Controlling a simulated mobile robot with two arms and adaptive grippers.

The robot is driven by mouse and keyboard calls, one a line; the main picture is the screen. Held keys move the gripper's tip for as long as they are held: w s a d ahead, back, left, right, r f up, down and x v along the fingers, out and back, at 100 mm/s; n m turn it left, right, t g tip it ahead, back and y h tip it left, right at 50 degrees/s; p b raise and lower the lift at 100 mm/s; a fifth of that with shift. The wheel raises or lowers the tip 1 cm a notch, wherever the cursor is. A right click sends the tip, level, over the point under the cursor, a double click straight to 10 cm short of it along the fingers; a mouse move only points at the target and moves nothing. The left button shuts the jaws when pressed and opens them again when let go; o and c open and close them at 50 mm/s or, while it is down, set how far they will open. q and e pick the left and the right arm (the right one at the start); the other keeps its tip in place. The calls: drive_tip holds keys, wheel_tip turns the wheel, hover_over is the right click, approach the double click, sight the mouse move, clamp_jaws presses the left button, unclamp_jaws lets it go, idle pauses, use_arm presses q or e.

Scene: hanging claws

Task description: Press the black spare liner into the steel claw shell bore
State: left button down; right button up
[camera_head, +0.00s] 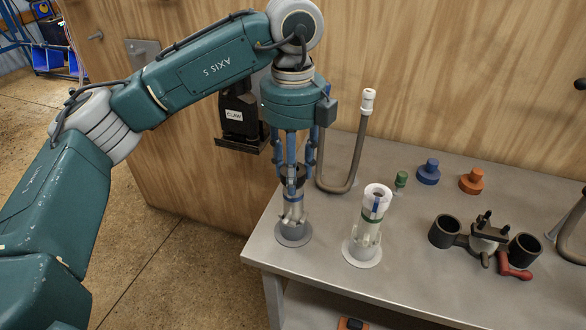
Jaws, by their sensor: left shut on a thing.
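My left gripper (291,180) comes down from the left arm over the front left corner of the table and is shut, fingers down, on the black spare liner (295,171). The liner is partly covered by the fingers. Right under it, the steel claw shell (292,212) stands upright on a round grey base. The liner is at the shell's top, in line with it; I cannot tell how deep it sits in the bore, which is hidden. My right gripper is not in view.
A second claw shell with a white top (377,194) stands just right. A hose with a white end (367,100) rises behind. Green (401,180), blue (428,172) and orange (472,181) plugs and a black clamp-like fixture (486,238) lie farther right. The table's front centre is clear.

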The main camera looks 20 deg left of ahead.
use_arm(q)
drive_tip(key=c, duration=1.2)
unclamp_jaws()
drive_tip(key=shift+s+f, duration=0.1)
drive_tip(key=shift+f, duration=0.1)
drive_tip(key=shift+o, duration=0.6)
